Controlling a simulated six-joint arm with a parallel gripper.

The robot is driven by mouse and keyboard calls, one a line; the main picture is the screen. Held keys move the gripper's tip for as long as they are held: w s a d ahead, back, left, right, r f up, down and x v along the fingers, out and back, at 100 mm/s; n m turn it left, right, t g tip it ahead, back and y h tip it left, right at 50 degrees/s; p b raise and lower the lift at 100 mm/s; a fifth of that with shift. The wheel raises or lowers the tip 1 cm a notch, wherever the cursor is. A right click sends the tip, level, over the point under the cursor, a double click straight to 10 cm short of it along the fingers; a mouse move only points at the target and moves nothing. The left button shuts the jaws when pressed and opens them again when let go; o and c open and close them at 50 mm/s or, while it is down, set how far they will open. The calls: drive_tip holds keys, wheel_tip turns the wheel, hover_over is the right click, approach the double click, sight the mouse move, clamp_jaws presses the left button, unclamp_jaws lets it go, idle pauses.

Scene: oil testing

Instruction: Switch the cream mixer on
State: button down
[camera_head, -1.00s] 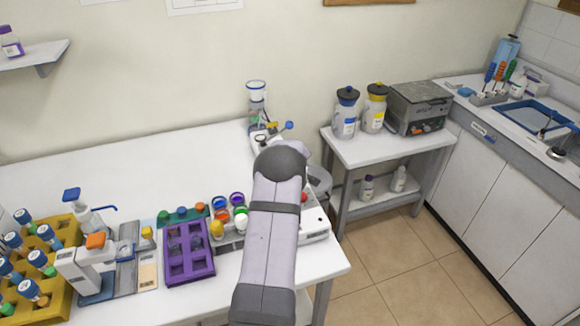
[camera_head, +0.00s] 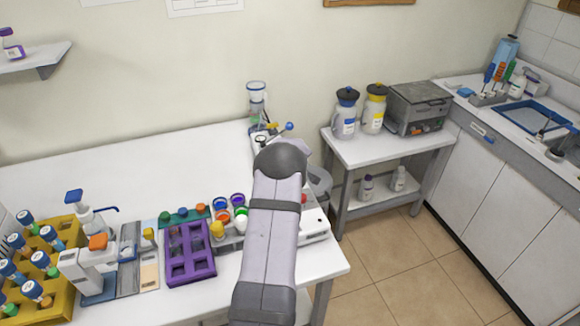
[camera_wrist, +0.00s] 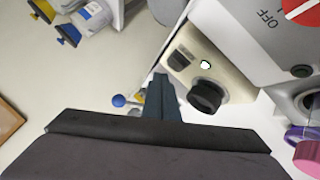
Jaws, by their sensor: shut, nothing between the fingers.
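The cream mixer (camera_wrist: 219,72) is a cream box in the wrist view, right of centre. Its face carries a dark rocker switch (camera_wrist: 178,60), a small white light or button (camera_wrist: 205,65) and a black round knob (camera_wrist: 205,97). My gripper (camera_wrist: 161,80) is shut and empty, its dark fingertips just left of the mixer's edge beside the rocker switch. I cannot tell whether they touch it. In the head view my arm hides the gripper and the mixer.
A grey-white device with an OFF mark (camera_wrist: 270,20) and red dial (camera_wrist: 302,10) stands close right of the mixer. A purple rack (camera_head: 190,268) and coloured caps lie left of my arm. The side table (camera_head: 365,150) holds two bottles. The table's back left is clear.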

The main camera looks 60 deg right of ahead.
drive_tip(key=r+p, duration=0.4)
drive_tip(key=r, duration=0.1)
drive_tip(key=shift+s+a, duration=0.2)
idle(0.6)
